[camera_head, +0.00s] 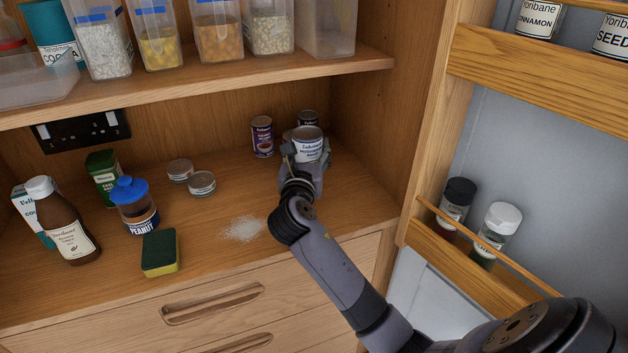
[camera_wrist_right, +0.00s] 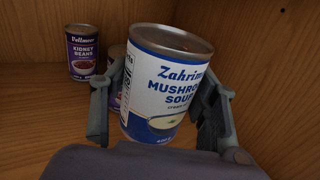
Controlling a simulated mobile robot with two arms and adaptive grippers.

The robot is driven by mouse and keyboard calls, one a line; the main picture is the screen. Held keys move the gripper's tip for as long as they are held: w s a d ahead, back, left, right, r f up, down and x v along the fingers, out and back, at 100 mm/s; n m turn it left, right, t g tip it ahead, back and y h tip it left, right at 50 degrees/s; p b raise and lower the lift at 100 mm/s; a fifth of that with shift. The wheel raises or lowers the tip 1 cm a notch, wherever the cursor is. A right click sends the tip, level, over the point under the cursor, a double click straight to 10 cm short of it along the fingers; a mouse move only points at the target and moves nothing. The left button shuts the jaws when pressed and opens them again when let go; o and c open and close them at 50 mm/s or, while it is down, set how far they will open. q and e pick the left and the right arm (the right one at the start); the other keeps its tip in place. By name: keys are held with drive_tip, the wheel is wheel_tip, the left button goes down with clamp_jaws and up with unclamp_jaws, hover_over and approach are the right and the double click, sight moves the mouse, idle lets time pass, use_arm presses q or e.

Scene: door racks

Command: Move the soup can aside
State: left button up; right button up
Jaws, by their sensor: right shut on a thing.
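The soup can (camera_head: 308,142) is white and blue and stands at the back right of the cupboard counter. In the right wrist view its label (camera_wrist_right: 165,92) reads "Mushroom Soup", and it leans slightly in the picture. My right gripper (camera_head: 305,158) is shut on the can, with one finger on each side of it; the fingers (camera_wrist_right: 160,100) also show in the right wrist view. I cannot tell whether the can's base touches the counter. My left gripper is not in view.
A kidney beans can (camera_head: 262,137) stands just left, and another can (camera_head: 308,118) is partly hidden behind. Two flat tins (camera_head: 202,183), a peanut jar (camera_head: 136,207), a sponge (camera_head: 160,253) and white powder (camera_head: 243,228) lie left. The cupboard's side wall is close right.

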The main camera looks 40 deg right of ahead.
drive_tip(key=shift+a+f, duration=0.15)
drive_tip(key=shift+f, duration=0.75)
wheel_tip(320, 180, down, 5)
drive_tip(key=shift+r+b, duration=0.15)
drive_tip(key=shift+b, duration=0.3)
drive_tip(key=o, duration=1)
drive_tip(key=shift+f, duration=0.25)
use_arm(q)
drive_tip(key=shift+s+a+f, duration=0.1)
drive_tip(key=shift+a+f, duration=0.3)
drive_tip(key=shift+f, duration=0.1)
use_arm(e)
drive_tip(key=o, duration=0.5)
drive_tip(key=shift+c, duration=0.2)
drive_tip(key=shift+r, duration=0.1)
